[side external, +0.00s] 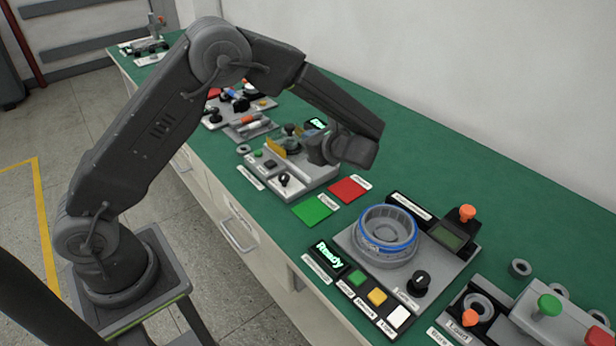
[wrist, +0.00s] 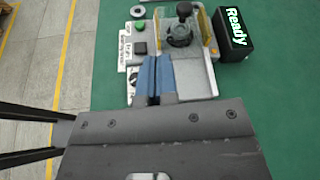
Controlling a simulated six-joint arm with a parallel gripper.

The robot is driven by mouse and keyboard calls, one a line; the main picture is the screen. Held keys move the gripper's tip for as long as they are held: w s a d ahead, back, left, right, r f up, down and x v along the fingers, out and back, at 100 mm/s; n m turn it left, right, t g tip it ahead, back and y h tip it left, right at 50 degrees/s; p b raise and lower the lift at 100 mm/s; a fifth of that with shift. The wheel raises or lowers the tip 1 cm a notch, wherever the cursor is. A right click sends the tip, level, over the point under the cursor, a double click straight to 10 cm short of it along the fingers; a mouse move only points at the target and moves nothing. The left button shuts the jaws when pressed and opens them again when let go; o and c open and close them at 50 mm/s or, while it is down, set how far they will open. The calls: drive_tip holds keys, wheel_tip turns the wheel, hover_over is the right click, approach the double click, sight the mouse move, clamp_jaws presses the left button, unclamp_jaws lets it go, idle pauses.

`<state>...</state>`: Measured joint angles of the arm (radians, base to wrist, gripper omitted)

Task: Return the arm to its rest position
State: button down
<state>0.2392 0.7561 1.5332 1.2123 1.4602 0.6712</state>
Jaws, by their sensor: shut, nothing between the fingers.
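My gripper (side external: 318,150) is at the end of my arm, above a grey test station (side external: 305,177) on the green bench. In the wrist view the two bluish fingers of my gripper (wrist: 154,70) lie together with nothing between them. They overlap the picture of the grey station (wrist: 195,88), hiding part of it; I cannot tell the exact gap. The round hub motor part (side external: 387,235), grey with a blue ring, sits in a fixture at the right, apart from my gripper.
A lit "Ready" display (side external: 328,255) and colored buttons (side external: 377,296) stand by the hub fixture. Another "Ready" box (wrist: 233,35) is beside the grey station. Green (side external: 313,210) and red (side external: 348,190) squares lie between the stations. A wall runs behind the bench.

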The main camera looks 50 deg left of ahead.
drive_tip(key=s+d+r+n+t+h, duration=0.1)
drive_tip(key=s+r+n+h, duration=0.3)
drive_tip(key=s, duration=0.4)
drive_tip(key=s+d+r+n+t+h, duration=0.2)
drive_tip(key=s+d+r+n+h, duration=0.2)
drive_tip(key=s+n, duration=0.3)
drive_tip(key=s+d+r+n+t+h, duration=0.1)
drive_tip(key=s+d+r+n+h, duration=0.2)
drive_tip(key=s+r+n+h, duration=0.3)
drive_tip(key=s, duration=0.5)
drive_tip(key=shift+s+d, duration=0.15)
